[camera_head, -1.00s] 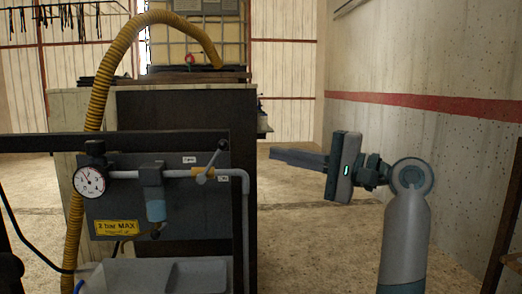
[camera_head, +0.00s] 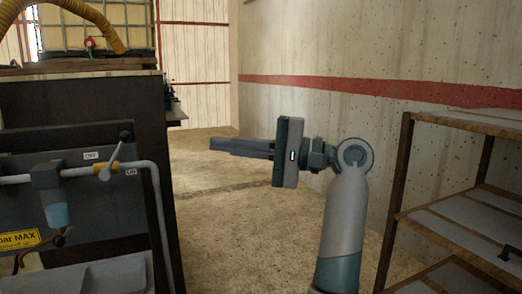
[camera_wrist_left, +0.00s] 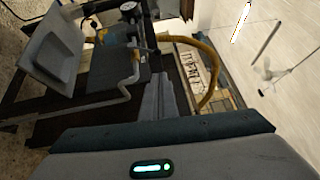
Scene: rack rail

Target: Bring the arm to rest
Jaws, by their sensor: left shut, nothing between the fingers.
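My left gripper (camera_head: 214,144) is in the middle of the head view, held in the air with its dark fingers pointing left. Its fingers are together, with nothing between them. My grey arm rises from the bottom of the picture to it. In the left wrist view the closed fingers (camera_wrist_left: 160,84) point up the picture, towards the dark bench. The fingers touch nothing that I can see. My right gripper is not in view.
A dark panel with a pipe and valve lever (camera_head: 112,160) stands at the left. A brown shelf rack (camera_head: 455,215) stands at the right, near the concrete wall (camera_head: 400,55). Bare floor (camera_head: 215,190) lies between. The wrist view shows a gauge (camera_wrist_left: 130,12) and yellow hose (camera_wrist_left: 208,70).

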